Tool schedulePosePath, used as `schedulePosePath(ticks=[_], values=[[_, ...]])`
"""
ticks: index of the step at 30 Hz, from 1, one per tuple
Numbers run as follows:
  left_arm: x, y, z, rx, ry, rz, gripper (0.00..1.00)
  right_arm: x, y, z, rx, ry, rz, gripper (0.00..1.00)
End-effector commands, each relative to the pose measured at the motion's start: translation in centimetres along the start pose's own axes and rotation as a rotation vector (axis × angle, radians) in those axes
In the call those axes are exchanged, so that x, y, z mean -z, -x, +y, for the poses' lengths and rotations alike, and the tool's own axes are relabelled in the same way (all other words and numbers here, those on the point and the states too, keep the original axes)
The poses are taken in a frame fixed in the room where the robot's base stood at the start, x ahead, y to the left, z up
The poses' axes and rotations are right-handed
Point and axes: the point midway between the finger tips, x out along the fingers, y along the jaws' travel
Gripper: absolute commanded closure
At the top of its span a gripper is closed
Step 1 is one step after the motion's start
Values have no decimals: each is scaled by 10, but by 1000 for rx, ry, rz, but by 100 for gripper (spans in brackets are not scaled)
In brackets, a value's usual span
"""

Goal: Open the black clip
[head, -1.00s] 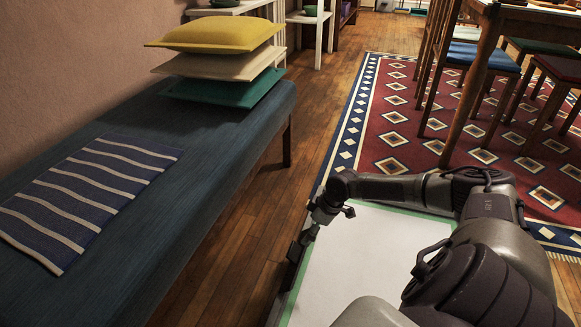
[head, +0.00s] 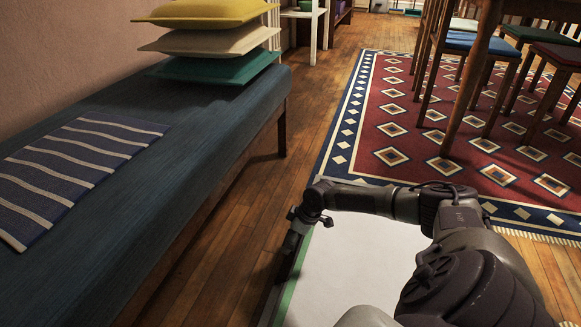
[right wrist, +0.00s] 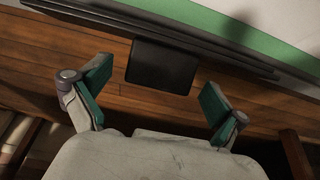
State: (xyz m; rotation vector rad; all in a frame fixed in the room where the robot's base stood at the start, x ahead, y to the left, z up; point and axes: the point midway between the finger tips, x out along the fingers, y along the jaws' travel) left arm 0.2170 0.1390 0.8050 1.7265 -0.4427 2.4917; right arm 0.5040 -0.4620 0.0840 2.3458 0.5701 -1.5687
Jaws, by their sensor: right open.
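The black clip (right wrist: 162,67) shows in the right wrist view as a dark rectangular tab standing out from a long dark bar (right wrist: 205,45). The bar runs along the edge of a white board with a green border (right wrist: 262,45). My right gripper (right wrist: 157,86) is open. Its two green-padded fingers stand on either side of the tab with a gap on both sides. In the head view my right gripper (head: 291,243) reaches down at the left edge of the white board (head: 350,265); the clip cannot be made out there. My left gripper is not in view.
A blue bench (head: 170,170) with a striped cloth (head: 75,170) and stacked cushions (head: 215,42) stands at the left. Wooden floor (head: 235,195) lies between bench and board. A patterned rug (head: 400,130) with a table and chairs is beyond the board.

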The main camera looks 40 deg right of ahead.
Motion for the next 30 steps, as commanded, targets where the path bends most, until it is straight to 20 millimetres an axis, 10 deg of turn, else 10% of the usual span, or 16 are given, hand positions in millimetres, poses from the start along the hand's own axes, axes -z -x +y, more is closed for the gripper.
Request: schedulePosePath(ticks=[10,21,30], values=[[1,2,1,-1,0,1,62,0,-3,0,0,0,0,2],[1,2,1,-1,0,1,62,0,-3,0,0,0,0,62],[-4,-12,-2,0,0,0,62,6,-1,-1,2,0,-40,62]])
